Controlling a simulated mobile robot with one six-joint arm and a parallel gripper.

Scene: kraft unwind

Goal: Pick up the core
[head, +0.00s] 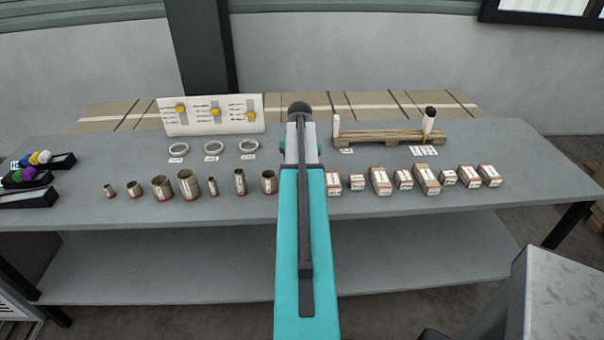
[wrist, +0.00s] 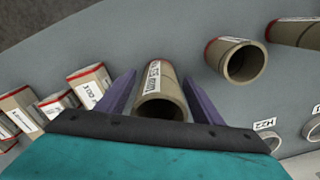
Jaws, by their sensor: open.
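A brown cardboard core (wrist: 160,95) with a red rim at its far end and a white label stands between the two purple fingers of my gripper (wrist: 159,78) in the wrist view. The fingers are open, one on each side of the core, with a narrow gap showing at its sides. Whether they reach down to its full height cannot be told. In the head view my teal arm hides the gripper and the spot where it is. Several other cores, such as a wide one (head: 268,181), stand in a row on the grey table (head: 230,208) left of the arm.
A neighbouring core (wrist: 235,62) is close to the right finger in the wrist view. Small labelled boxes (head: 381,181) line the table right of the arm.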

